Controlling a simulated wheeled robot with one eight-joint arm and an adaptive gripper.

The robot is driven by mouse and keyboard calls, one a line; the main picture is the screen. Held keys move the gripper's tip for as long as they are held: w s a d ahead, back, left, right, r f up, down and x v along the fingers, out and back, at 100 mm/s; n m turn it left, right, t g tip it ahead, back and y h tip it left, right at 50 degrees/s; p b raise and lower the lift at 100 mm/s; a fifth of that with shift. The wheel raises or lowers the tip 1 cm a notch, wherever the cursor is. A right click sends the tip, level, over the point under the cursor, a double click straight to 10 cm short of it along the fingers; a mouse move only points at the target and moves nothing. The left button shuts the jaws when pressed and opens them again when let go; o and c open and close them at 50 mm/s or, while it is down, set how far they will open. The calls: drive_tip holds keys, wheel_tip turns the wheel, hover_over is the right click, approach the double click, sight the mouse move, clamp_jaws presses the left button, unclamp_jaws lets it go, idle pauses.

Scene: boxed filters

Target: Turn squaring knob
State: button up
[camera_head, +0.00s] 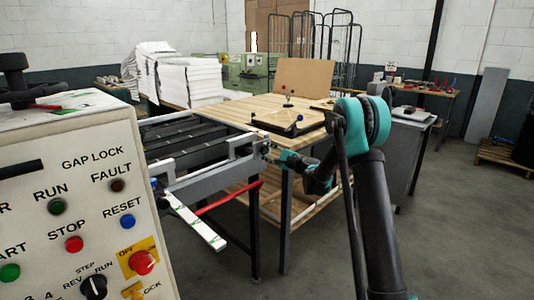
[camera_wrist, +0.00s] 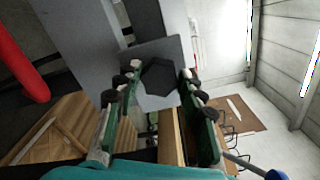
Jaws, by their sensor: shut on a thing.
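In the wrist view, a dark six-sided knob (camera_wrist: 160,77) sits in front of a grey metal plate (camera_wrist: 158,48). My gripper (camera_wrist: 161,82) has a green finger with black and white pads on each side of it, and is shut on the knob. In the head view, my gripper (camera_head: 272,156) is at the right end of the grey rail frame (camera_head: 205,180), beside the wooden table. The knob is too small and too covered by my gripper to make out there.
A control panel (camera_head: 75,200) with several buttons fills the left front. A wooden-topped table (camera_head: 225,108) carries a dark fixture (camera_head: 285,122) behind my gripper. A red bar (camera_head: 228,198) and a white strip (camera_head: 195,221) stick out below the rail.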

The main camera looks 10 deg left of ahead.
idle(0.4)
drive_tip(key=o, duration=1.2)
drive_tip(key=shift+c, duration=0.2)
drive_tip(key=v, duration=1.2)
